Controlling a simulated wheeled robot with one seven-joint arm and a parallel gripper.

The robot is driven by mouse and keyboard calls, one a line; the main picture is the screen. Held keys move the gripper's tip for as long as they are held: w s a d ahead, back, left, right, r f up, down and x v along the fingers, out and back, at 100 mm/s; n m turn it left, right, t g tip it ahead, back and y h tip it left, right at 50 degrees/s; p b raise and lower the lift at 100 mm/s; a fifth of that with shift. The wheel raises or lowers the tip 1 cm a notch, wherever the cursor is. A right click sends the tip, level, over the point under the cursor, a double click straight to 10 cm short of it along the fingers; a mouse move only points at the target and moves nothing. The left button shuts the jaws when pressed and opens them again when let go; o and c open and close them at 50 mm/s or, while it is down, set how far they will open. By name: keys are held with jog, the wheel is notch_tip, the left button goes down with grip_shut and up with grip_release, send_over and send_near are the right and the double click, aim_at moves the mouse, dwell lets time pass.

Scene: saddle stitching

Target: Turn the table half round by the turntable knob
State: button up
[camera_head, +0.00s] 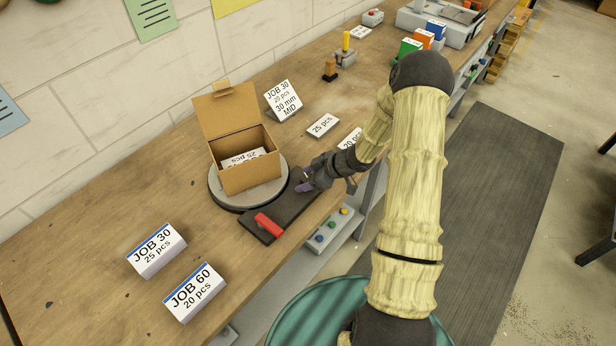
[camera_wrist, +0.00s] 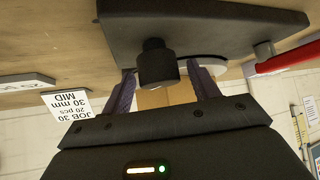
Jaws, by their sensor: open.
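The grey round turntable (camera_head: 217,192) stands on the bench with an open cardboard box (camera_head: 250,177) on it. A dark base plate (camera_head: 290,211) extends from it toward the bench's front edge. In the wrist view, which is upside down, a dark cylindrical knob (camera_wrist: 157,62) stands out from this plate (camera_wrist: 195,25). My gripper (camera_head: 303,186) is over the plate, right of the box. Its purple fingers are open (camera_wrist: 162,70) and appear on either side of the knob; I cannot tell whether they touch it. In the head view my gripper hides the knob.
A red handle (camera_head: 268,224) lies on the plate's near end. Label blocks JOB 30 (camera_head: 155,250) and JOB 60 (camera_head: 194,291) stand at lower left. A JOB 30 sign (camera_head: 283,97) and a 25 pcs card (camera_head: 322,125) are behind. A button box (camera_head: 326,233) hangs at the bench front.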

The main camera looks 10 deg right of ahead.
jog(key=c, duration=1)
jog(key=shift+o, duration=0.2)
jog(key=shift+r, duration=0.1)
jog(key=shift+r+p, duration=0.1)
jog(key=shift+p, duration=0.4)
jog(key=shift+r+n+p, duration=0.1)
jog(key=shift+n+p, duration=0.2)
jog(key=shift+p, duration=0.15)
jog(key=n+g+p, duration=0.1)
jog(key=p, duration=0.2)
jog(key=shift+y, duration=0.3)
jog(key=shift+w+n+g+p, duration=0.1)
jog(key=shift+n+g+p, duration=0.6)
jog(key=shift+n, duration=0.2)
jog(key=shift+f+n+g+y, duration=0.2)
jog(key=shift+n+g+y, duration=0.1)
jog(key=shift+n+g, duration=0.35)
